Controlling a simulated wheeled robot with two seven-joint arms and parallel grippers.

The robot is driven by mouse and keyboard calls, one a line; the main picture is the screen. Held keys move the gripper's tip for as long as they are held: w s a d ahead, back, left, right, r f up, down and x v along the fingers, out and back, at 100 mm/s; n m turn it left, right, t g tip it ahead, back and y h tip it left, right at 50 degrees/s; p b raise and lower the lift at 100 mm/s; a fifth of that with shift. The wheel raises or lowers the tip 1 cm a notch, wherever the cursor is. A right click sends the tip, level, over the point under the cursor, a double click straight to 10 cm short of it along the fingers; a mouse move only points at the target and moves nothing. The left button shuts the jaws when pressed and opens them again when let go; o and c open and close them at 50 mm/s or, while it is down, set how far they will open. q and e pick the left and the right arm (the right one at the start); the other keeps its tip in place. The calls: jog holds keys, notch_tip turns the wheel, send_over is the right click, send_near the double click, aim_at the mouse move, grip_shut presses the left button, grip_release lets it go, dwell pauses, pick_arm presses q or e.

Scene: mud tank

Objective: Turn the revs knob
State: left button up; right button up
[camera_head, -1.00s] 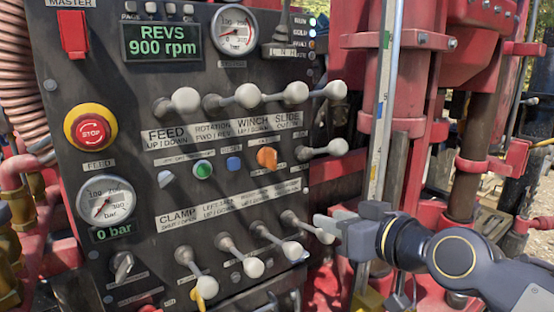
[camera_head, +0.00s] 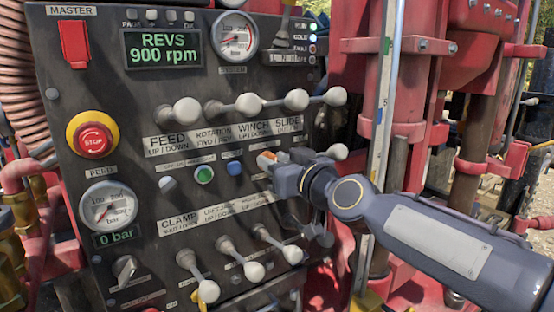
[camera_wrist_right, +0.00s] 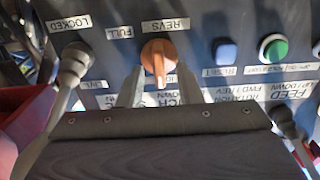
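The revs knob is orange and sits on the dark control panel (camera_head: 130,165). In the head view only a bit of the knob (camera_head: 266,157) shows past my right gripper (camera_head: 278,165). In the right wrist view the knob (camera_wrist_right: 158,60) stands between the tips of my right gripper (camera_wrist_right: 158,88), under a label reading REVS that appears upside down. The two fingers are apart, one on each side of the knob's lower part. I cannot tell whether they touch it. My left gripper is in neither view.
A green button (camera_head: 203,173) and a blue button (camera_head: 234,167) lie left of the knob. White-knobbed levers (camera_head: 249,103) stand above, and more (camera_head: 254,271) below. The red stop button (camera_head: 93,139) is at the left. The display (camera_head: 162,48) reads REVS 900 rpm.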

grip_shut()
jog(key=shift+m, duration=0.3)
jog(key=shift+w+d+f+m+b, duration=0.1)
jog(key=shift+d+m+b, duration=0.1)
jog(key=shift+m, duration=1.75)
jog(key=shift+w+d+f+m+b, duration=0.1)
jog(key=shift+m+b, duration=0.1)
jog(key=shift+m, duration=1.75)
grip_release()
